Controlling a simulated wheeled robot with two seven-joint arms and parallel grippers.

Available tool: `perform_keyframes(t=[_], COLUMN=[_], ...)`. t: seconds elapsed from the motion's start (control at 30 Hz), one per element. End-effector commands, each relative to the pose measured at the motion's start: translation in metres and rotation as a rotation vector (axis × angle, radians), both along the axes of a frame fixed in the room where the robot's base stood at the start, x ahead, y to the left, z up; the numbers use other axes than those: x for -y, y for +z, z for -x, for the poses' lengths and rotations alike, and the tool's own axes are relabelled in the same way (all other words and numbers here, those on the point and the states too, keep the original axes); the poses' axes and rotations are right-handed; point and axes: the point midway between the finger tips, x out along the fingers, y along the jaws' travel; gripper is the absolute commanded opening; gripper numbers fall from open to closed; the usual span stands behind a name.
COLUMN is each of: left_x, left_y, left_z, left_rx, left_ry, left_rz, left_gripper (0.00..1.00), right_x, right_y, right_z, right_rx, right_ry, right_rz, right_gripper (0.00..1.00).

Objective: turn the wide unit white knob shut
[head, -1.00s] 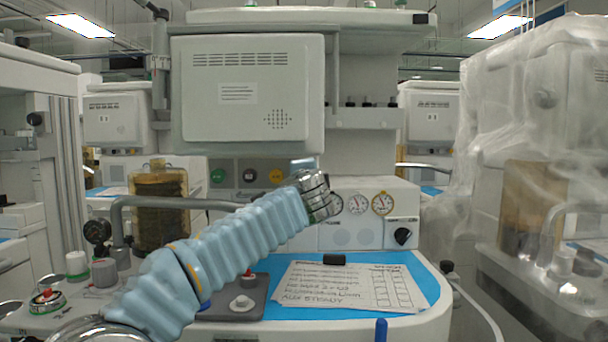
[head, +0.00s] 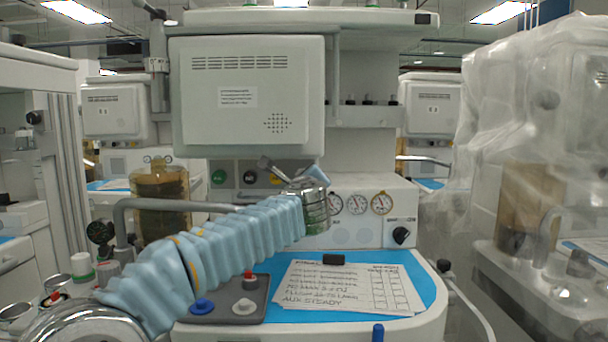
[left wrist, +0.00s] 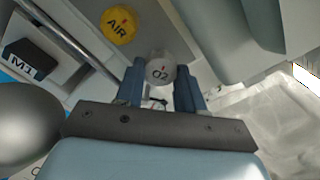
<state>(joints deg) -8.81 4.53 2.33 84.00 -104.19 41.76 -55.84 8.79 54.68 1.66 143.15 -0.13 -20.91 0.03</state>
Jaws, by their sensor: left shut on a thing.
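The white knob (left wrist: 161,69), marked O2 with a small red line, sits on the front panel of the wide unit (head: 370,220). In the left wrist view it is between the two blue fingers of my left gripper (left wrist: 160,76), which is shut on it. In the head view my left gripper (head: 316,172) is at the panel, right of the yellow knob (head: 276,180). My wrist hides the white knob there. The yellow knob, marked AIR, also shows in the left wrist view (left wrist: 118,25). My right gripper is not in view.
Green (head: 218,177) and black (head: 249,177) knobs sit left on the same panel. A metal rail (head: 160,204) runs before it. Round gauges (head: 358,204) are to the right. A paper sheet (head: 345,285) and a grey tray (head: 262,312) lie on the blue worktop.

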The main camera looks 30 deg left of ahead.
Motion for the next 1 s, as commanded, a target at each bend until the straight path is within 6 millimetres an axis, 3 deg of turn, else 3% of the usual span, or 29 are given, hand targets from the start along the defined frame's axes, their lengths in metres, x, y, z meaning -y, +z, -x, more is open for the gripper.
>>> perform_keyframes(t=[0.5,1.0], left_x=[0.001,0.000], left_y=[-0.002,-0.004], left_z=[-0.001,-0.001], left_rx=[-0.199,-0.245], left_ry=[-0.003,-0.003], left_rz=[-0.312,-0.386], left_gripper=[0.07,0.07], right_x=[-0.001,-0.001], right_y=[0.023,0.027], right_z=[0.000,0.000], right_rx=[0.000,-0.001], right_ry=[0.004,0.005], right_rz=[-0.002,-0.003], right_gripper=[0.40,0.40])
